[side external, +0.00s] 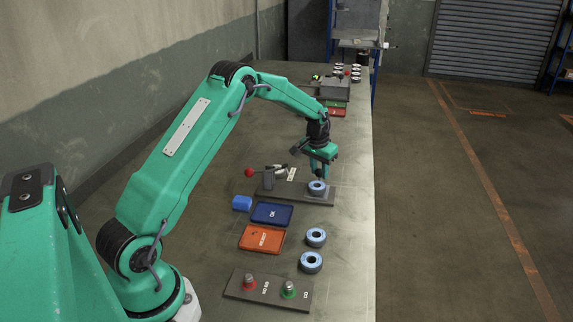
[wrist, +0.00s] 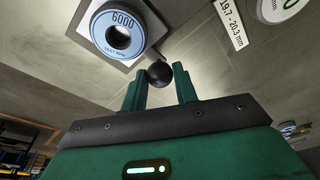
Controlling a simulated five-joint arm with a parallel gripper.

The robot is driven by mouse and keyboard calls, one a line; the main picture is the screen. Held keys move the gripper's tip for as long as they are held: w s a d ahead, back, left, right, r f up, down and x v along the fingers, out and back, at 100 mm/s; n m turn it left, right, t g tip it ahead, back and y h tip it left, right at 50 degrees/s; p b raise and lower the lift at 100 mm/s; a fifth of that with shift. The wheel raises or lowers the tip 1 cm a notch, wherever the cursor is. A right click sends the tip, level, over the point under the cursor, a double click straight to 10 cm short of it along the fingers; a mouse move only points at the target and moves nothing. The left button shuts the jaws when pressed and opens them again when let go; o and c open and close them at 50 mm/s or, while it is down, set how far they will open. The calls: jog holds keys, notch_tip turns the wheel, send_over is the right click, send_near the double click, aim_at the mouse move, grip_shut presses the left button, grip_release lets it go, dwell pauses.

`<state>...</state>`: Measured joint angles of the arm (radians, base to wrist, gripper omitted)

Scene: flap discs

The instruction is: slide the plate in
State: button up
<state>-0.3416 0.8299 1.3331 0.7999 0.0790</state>
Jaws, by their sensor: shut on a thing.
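My gripper (wrist: 159,82) is shut on a small round black knob (wrist: 159,74), which sits between its two green fingertips in the wrist view. Just beyond the knob, a blue-ringed flap disc (wrist: 118,31) marked 6000 lies on a pale square plate with a dark edge (wrist: 85,22). In the side view my gripper (side external: 320,172) points down over the grey fixture base (side external: 318,198), next to the disc (side external: 317,187). The knob is too small to make out there, and how far the plate is in cannot be told.
A clamp with a red ball handle (side external: 249,172) stands left on the fixture. Nearer are a blue tray (side external: 288,217), an orange REJECT tray (side external: 248,243), a blue block (side external: 242,203), two loose discs (side external: 316,237) and a gauge board (side external: 268,299). Bare bench lies right.

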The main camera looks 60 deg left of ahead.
jog(key=shift+s+a, duration=2.5)
jog(key=shift+a, duration=0.05)
jog(key=o, duration=0.8)
jog(key=shift+c, duration=0.2)
jog(key=shift+s, duration=0.1)
notch_tip(320, 180, up, 8)
